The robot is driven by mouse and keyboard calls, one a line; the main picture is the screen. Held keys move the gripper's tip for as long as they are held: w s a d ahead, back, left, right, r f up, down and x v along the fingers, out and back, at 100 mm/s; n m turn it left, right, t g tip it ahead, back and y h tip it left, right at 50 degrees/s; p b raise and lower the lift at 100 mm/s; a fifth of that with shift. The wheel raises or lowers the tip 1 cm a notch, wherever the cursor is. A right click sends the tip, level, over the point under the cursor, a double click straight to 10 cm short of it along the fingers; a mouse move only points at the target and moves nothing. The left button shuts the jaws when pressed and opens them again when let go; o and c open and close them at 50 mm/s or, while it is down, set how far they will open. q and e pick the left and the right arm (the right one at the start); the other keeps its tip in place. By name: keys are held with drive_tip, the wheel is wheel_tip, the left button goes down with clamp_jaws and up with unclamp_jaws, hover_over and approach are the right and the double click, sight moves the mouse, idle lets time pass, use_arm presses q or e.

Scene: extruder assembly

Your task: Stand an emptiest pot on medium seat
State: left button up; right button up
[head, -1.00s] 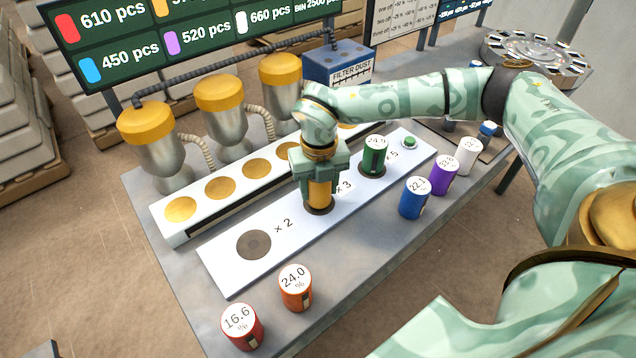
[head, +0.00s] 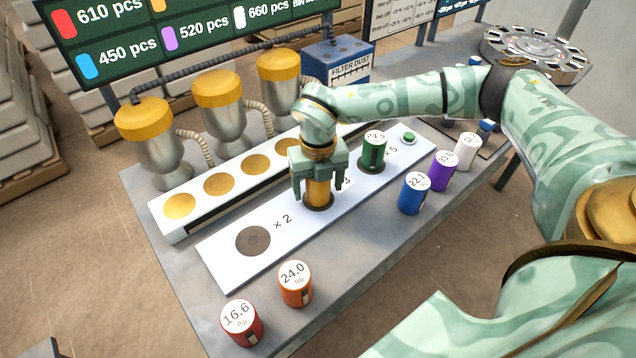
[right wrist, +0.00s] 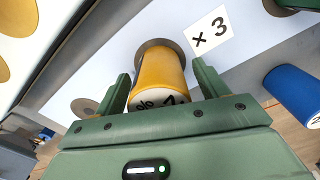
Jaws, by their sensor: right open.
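A yellow pot (head: 318,193) with a white lid stands upright on the middle seat, marked × 3, of the white board (head: 222,259). The seat's dark ring (right wrist: 152,45) shows around its base in the right wrist view. The lid's number is partly hidden. My right gripper (head: 318,198) is open, pointing down, with a finger on each side of the yellow pot (right wrist: 160,76). A green pot (head: 374,152) stands on the × 5 seat. The × 2 seat (head: 253,241) is empty. My left gripper is not in view.
A red pot (head: 242,322) marked 16.6 and an orange pot (head: 295,284) marked 24.0 stand at the front. Blue (head: 415,193), purple (head: 444,171) and white (head: 467,152) pots stand right of the board. A rack with yellow discs (head: 219,184) and silver hoppers lie behind.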

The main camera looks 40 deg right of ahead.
wheel_tip(320, 180, up, 16)
drive_tip(key=p, duration=0.4)
drive_tip(key=shift+r, duration=0.15)
